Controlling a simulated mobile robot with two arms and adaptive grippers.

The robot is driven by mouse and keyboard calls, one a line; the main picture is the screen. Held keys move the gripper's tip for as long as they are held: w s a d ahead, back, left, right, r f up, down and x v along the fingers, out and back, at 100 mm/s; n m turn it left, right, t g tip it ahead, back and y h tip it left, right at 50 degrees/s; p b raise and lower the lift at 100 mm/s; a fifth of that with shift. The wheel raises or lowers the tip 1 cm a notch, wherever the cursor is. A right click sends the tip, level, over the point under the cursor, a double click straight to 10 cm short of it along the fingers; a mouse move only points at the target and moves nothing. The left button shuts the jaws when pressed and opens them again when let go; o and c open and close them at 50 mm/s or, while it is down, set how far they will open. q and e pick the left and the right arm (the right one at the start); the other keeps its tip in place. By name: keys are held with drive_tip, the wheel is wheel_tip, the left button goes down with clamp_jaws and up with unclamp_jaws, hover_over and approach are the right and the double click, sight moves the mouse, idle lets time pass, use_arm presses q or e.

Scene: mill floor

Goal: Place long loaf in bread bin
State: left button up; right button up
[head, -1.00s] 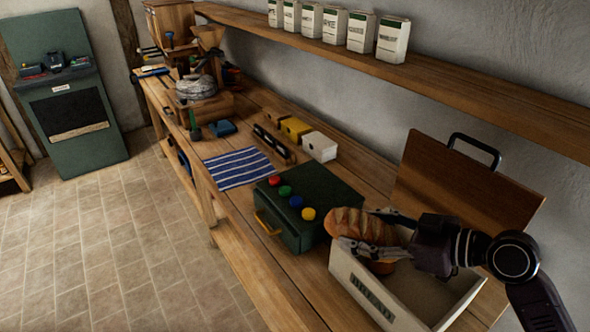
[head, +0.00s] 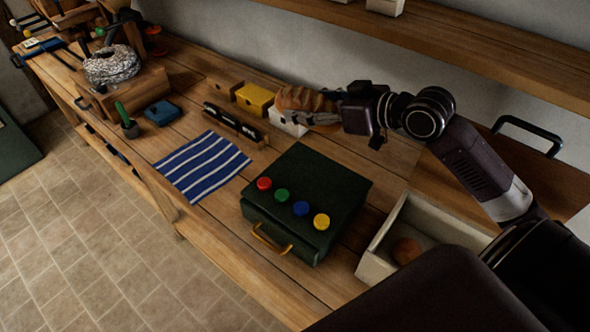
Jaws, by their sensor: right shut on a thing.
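My right gripper (head: 318,112) is shut on the long loaf (head: 296,98), a brown scored loaf, and holds it up. In the head view the loaf overlaps the white box at the back of the bench, left of the bread bin; its exact height is hard to tell. The bread bin (head: 376,262) is a pale open box at the right, partly hidden by my arm. A round brown bun (head: 406,250) lies inside it. The bin's brown lid (head: 535,160) stands raised behind it, with a dark handle. My left gripper is not in view.
A dark green case (head: 335,180) with several coloured knobs stands left of the bin. A striped blue cloth (head: 203,165), a yellow box (head: 255,99) and a white box (head: 285,124) are farther left. A wooden shelf (head: 450,45) runs above the bench.

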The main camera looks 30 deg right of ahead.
wheel_tip(320, 180, down, 8)
drive_tip(key=s+p, duration=0.1)
hover_over(306, 174)
wheel_tip(306, 174, down, 7)
drive_tip(key=shift+r+p, duration=0.15)
drive_tip(key=shift+p, duration=0.15)
drive_tip(key=shift+f, duration=0.25)
wheel_tip(306, 174, down, 4)
drive_tip(key=shift+f, duration=0.1)
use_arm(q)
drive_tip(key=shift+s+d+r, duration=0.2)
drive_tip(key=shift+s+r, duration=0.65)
